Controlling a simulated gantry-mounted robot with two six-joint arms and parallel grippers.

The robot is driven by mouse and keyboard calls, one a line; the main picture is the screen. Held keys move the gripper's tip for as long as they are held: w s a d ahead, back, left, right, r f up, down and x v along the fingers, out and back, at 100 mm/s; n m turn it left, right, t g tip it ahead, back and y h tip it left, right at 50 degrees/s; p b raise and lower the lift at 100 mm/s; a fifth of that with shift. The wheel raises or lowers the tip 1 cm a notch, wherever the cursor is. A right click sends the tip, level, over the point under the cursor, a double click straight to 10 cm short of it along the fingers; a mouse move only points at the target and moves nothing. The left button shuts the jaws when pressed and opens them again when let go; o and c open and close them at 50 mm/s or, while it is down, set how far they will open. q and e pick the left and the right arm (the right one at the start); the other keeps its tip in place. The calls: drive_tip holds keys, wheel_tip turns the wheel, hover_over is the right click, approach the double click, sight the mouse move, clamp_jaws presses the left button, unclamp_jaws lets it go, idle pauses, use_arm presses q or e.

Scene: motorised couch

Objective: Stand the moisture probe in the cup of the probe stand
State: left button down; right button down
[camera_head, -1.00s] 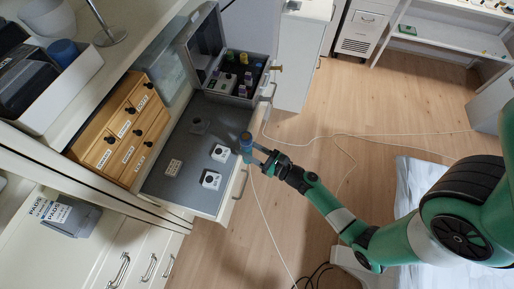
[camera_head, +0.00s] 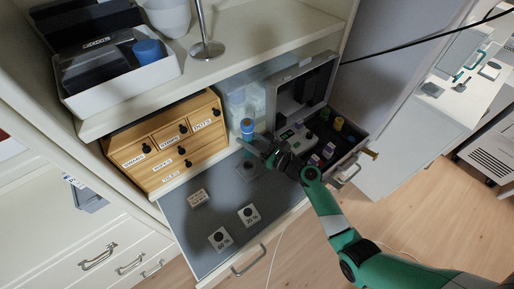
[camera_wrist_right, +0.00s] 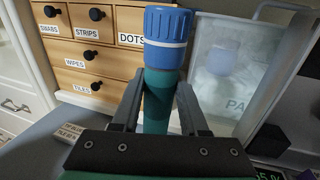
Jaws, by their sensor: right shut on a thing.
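The moisture probe (camera_head: 247,127) has a blue cap and a teal body. It also shows in the right wrist view (camera_wrist_right: 160,80), about upright between the two fingers. My right gripper (camera_head: 257,147) is shut on its body and holds it above the rear of the grey pull-out surface. The dark probe stand (camera_head: 247,170) is on that surface, just below the gripper in the head view. The gap between the probe's lower end and the stand's cup cannot be told. The stand does not show clearly in the wrist view. My left gripper is not in view.
A wooden drawer box (camera_head: 165,150) stands left of the probe, and a translucent bin (camera_wrist_right: 235,75) stands behind it. An open grey case (camera_head: 315,140) with several items is close on the right.

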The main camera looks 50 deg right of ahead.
sight(248, 157)
drive_tip(key=shift+w+a+r, duration=0.1)
drive_tip(key=shift+w+a, duration=0.05)
drive_tip(key=shift+a, duration=0.1)
drive_tip(key=shift+d, duration=0.1)
drive_tip(key=shift+f+b, duration=2.6)
drive_tip(key=shift+f, duration=0.3)
drive_tip(key=shift+f+b, duration=2.25)
drive_tip(key=shift+f, duration=0.45)
drive_tip(key=shift+c, duration=1.8)
unclamp_jaws()
drive_tip(key=shift+r, duration=0.1)
